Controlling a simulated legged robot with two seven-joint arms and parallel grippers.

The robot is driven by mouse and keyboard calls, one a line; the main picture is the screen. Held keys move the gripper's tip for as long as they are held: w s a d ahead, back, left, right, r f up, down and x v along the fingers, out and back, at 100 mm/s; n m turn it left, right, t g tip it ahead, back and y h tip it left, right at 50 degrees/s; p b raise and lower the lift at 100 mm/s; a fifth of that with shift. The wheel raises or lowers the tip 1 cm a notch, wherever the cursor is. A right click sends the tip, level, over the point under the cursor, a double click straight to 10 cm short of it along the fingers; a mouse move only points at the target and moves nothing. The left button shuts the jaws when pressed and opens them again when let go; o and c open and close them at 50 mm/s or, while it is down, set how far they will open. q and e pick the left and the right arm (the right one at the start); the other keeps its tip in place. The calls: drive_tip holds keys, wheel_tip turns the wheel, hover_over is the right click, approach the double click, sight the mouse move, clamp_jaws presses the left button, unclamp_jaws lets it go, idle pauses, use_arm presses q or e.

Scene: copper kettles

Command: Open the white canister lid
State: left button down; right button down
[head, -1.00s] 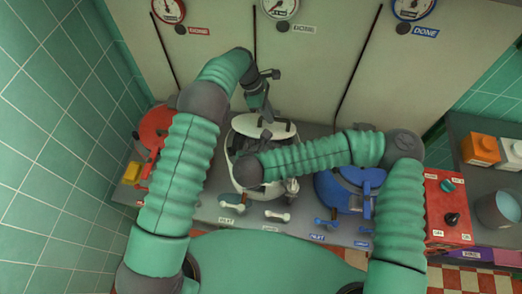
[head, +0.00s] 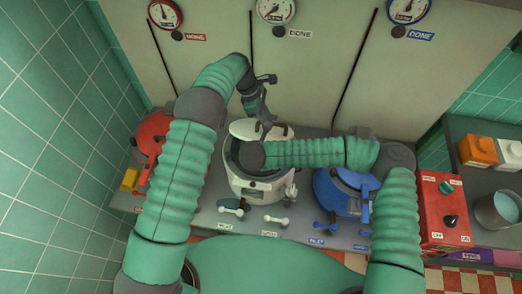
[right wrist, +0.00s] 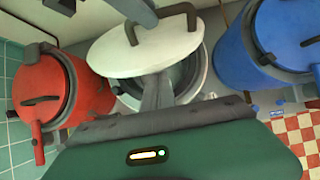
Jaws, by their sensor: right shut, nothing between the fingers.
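The white canister (head: 262,187) stands in the middle of the counter, between a red and a blue canister. Its white lid (head: 243,129) is tilted up at the back, and the opening shows in the right wrist view (right wrist: 188,78). My left gripper (head: 264,122) is at the lid's dark handle; I cannot tell whether its fingers hold it. The handle also shows in the right wrist view (right wrist: 160,20). My right forearm crosses over the opening in the head view and hides my right gripper. In the right wrist view my right gripper (right wrist: 158,92) is shut and empty at the opening, below the lid.
The red canister (head: 152,130) is at left and the blue canister (head: 345,190) at right. Small handles (head: 275,220) line the counter front. A red control box (head: 445,212) and a bucket (head: 497,210) are further right. Tall panels with gauges stand behind.

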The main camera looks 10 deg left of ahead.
use_arm(q)
drive_tip(key=shift+w, duration=0.1)
drive_tip(key=shift+f, duration=0.2)
use_arm(e)
drive_tip(key=shift+w+r, duration=0.6)
drive_tip(key=shift+r, duration=0.15)
use_arm(q)
drive_tip(key=c, duration=1.7)
unclamp_jaws()
drive_tip(key=shift+d, duration=0.1)
drive_tip(key=shift+c, duration=0.2)
drive_tip(key=o, duration=0.3)
drive_tip(key=shift+w+f, duration=0.1)
drive_tip(key=shift+w, duration=0.1)
drive_tip(key=shift+o, duration=0.2)
use_arm(e)
drive_tip(key=shift+w+d+f, duration=0.1)
drive_tip(key=shift+w+f, duration=0.05)
drive_tip(key=shift+w, duration=0.1)
